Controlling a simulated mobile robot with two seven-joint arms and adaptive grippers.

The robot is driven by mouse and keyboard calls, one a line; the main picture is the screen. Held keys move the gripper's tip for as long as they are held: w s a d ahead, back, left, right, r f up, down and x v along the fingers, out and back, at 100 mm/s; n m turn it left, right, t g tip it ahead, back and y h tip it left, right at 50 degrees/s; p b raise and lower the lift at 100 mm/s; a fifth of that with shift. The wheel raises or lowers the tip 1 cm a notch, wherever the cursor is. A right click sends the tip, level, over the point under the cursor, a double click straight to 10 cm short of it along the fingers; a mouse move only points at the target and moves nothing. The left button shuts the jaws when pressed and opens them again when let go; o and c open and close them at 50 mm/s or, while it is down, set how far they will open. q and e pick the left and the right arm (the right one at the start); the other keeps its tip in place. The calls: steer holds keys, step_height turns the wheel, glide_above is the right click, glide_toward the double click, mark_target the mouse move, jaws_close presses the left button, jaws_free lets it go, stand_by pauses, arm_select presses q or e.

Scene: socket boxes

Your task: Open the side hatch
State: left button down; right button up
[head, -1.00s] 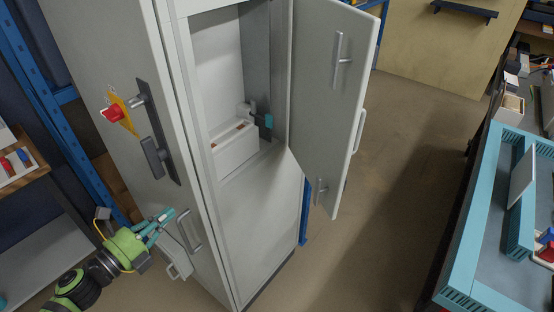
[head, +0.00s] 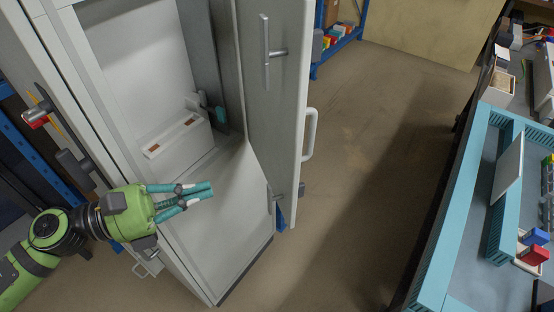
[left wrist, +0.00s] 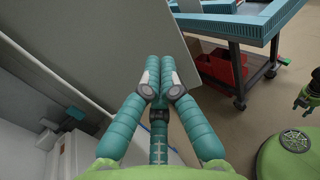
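The tall grey-white cabinet (head: 232,222) stands open in the head view, its large door (head: 268,105) swung out to the right with a bar handle and a loop handle. A small pale panel with a loop handle (head: 148,262) shows low on the cabinet's left side; I cannot tell whether it is the side hatch or how far it stands open. My left gripper (head: 207,188) is in front of the cabinet opening, its fingers together and empty. In the left wrist view its fingertips (left wrist: 160,62) meet before a grey panel. My right gripper (left wrist: 308,95) is partly visible at the right edge, its fingers unclear.
A white box (head: 172,138) sits inside the cabinet. A lever handle (head: 76,168) and a red knob (head: 37,122) are on its left side. A teal-edged bench (head: 433,270) with red and blue blocks stands right. Floor between the cabinet and bench is clear.

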mark_target(288, 165)
arm_select(q)
steer(key=p+x, duration=0.2)
steer(key=x, duration=0.2)
steer(key=p+x, duration=0.6)
steer(key=x, duration=0.1)
steer(key=shift+w+d+r, duration=0.15)
steer(key=shift+d+r, duration=0.1)
steer(key=shift+r, duration=0.05)
steer(key=shift+w+d+f, duration=0.2)
steer(key=shift+w+d, duration=0.05)
steer(key=shift+d, duration=0.3)
steer(key=shift+d+f, duration=0.1)
steer(key=shift+d, duration=0.05)
arm_select(e)
step_height(288, 165, up, 9)
steer(key=shift+s+a, duration=0.25)
steer(key=shift+s, duration=0.2)
steer(key=shift+f, duration=0.1)
